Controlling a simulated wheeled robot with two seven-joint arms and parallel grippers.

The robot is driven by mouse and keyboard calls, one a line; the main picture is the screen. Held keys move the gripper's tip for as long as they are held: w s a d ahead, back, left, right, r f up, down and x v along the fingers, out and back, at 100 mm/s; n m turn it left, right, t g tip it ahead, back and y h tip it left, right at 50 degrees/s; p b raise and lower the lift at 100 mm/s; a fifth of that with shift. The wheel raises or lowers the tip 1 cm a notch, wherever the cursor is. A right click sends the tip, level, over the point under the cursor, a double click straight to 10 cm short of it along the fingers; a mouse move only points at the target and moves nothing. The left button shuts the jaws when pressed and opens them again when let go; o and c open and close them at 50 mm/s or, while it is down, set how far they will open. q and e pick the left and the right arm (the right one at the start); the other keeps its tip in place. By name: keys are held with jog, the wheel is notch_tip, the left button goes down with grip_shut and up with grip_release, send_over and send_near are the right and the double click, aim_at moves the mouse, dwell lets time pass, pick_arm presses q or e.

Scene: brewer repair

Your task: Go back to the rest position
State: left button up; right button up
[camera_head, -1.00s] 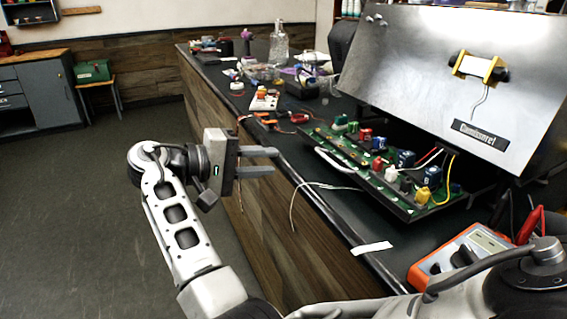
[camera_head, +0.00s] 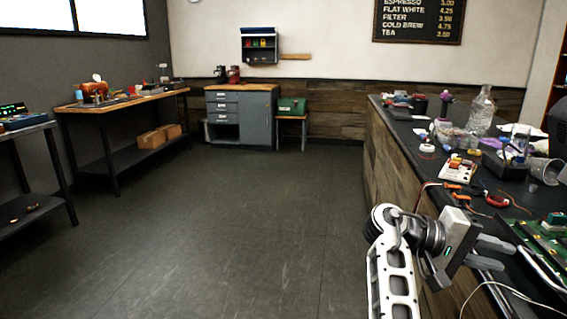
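My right gripper (camera_head: 500,254) is at the lower right of the head view, beside the near edge of the counter. Its two fingers point right, toward the green circuit board (camera_head: 545,240). They are apart, with a gap between them and nothing visible held. The board is cut off by the right edge of the picture. My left gripper is not in view.
Workbenches (camera_head: 110,105) stand at the left, a grey cabinet (camera_head: 240,115) at the back. The floor (camera_head: 220,230) between is clear.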

aim_at(535, 263)
jog(key=p+x, duration=0.1)
jog(key=x, duration=0.7)
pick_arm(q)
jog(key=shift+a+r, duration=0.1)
